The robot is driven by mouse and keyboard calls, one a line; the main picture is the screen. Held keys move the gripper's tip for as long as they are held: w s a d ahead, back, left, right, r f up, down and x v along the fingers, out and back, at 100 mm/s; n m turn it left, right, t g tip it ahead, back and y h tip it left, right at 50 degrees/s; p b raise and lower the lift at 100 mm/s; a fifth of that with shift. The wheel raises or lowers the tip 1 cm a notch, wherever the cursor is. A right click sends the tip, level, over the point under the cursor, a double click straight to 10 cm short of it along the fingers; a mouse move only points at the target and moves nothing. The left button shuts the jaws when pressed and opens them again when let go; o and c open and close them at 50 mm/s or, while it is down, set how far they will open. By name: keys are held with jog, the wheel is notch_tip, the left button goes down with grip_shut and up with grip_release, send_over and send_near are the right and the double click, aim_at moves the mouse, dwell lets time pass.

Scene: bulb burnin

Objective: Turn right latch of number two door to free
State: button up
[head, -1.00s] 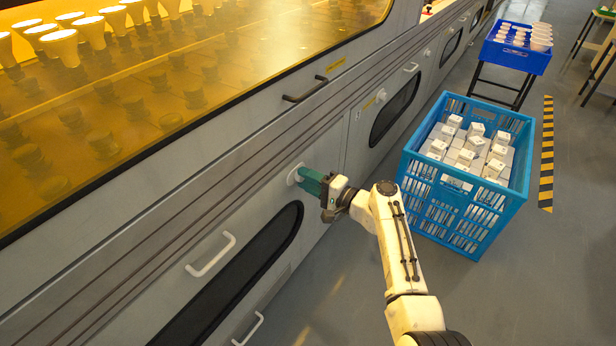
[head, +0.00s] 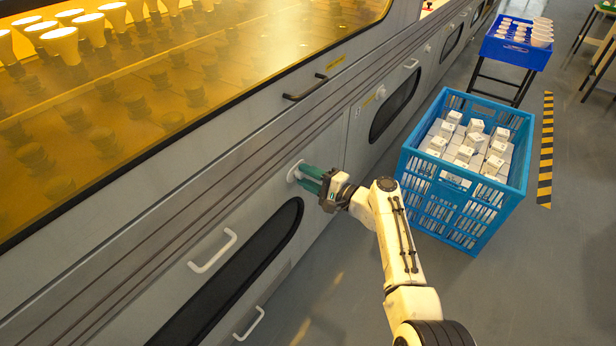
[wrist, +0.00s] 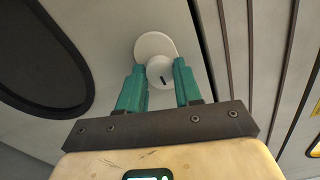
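The right latch (head: 294,172) is a round white knob on a white disc, high on the grey door (head: 215,215) near its right edge. In the wrist view, the latch knob (wrist: 160,71) sits between the two teal fingers of my gripper (wrist: 160,83). The fingers lie close against both sides of it and appear to touch it. A short dark mark on the knob's face stands nearly upright in that view. In the head view, my gripper (head: 312,180) reaches the latch from the right and partly hides it.
The door has a white handle (head: 212,252) and a dark window (head: 250,262). A blue crate (head: 420,175) of small white boxes stands on the floor to the right of my arm. A blue tray (head: 515,55) on a stand is farther back. Grey floor is clear in front.

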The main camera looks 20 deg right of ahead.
jog(key=o, duration=0.5)
jog(key=shift+d, duration=0.1)
jog(key=shift+c, duration=0.2)
jog(key=p+v, duration=0.3)
jog(key=v, duration=0.7)
jog(key=shift+s+d, duration=0.2)
jog(key=shift+s, duration=0.1)
